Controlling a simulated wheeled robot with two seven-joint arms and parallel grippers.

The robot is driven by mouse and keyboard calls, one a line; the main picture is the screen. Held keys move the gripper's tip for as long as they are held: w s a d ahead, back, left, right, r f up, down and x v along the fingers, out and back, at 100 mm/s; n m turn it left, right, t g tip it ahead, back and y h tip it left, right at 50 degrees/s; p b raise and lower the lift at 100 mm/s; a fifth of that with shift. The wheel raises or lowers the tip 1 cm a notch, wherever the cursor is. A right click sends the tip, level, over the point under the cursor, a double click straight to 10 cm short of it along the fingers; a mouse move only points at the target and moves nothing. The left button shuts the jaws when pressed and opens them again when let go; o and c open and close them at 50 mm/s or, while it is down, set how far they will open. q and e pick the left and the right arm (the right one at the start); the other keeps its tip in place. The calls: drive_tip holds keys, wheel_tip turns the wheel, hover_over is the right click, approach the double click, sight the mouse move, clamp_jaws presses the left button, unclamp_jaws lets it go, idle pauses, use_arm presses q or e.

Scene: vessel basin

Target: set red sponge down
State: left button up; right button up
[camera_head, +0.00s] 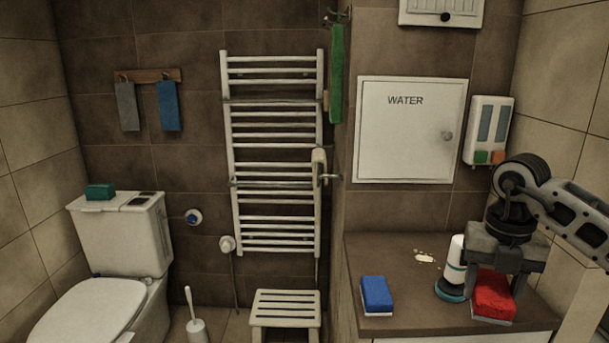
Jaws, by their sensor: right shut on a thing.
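The red sponge (493,296) is at the right end of the brown counter (400,256), near its front edge. My right gripper (493,283) comes down from above and is shut on the red sponge, one finger on each side. Whether the sponge's underside touches the counter top, I cannot tell. My left gripper is not in view.
A blue sponge (377,295) lies on the counter to the left. A white bottle (454,265) with a teal base stands just left of my right gripper. A pale spill (425,258) lies further back. The counter between the blue sponge and the bottle is clear.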

sight(472, 304)
drive_tip(key=a+n, duration=0.1)
drive_tip(key=n, duration=0.2)
drive_tip(key=a+f+n, duration=0.1)
drive_tip(key=n, duration=0.2)
drive_tip(key=s+a+f+n, duration=0.1)
drive_tip(key=n, duration=0.2)
drive_tip(key=shift+a+f+b, duration=0.2)
drive_tip(key=shift+a+b, duration=0.1)
drive_tip(key=shift+a, duration=0.1)
drive_tip(key=s+a+f+n, duration=0.2)
drive_tip(key=a+n, duration=0.2)
drive_tip(key=n, duration=0.6)
drive_tip(key=s+a+f+n+b, duration=0.1)
drive_tip(key=s+a+f+n, duration=0.1)
drive_tip(key=n, duration=0.9)
drive_tip(key=s+a+f+n+b, duration=0.1)
drive_tip(key=a+n, duration=0.4)
drive_tip(key=n, duration=0.6)
drive_tip(key=shift+s+a+f, duration=0.3)
drive_tip(key=shift+s+f, duration=0.5)
drive_tip(key=shift+s, duration=0.05)
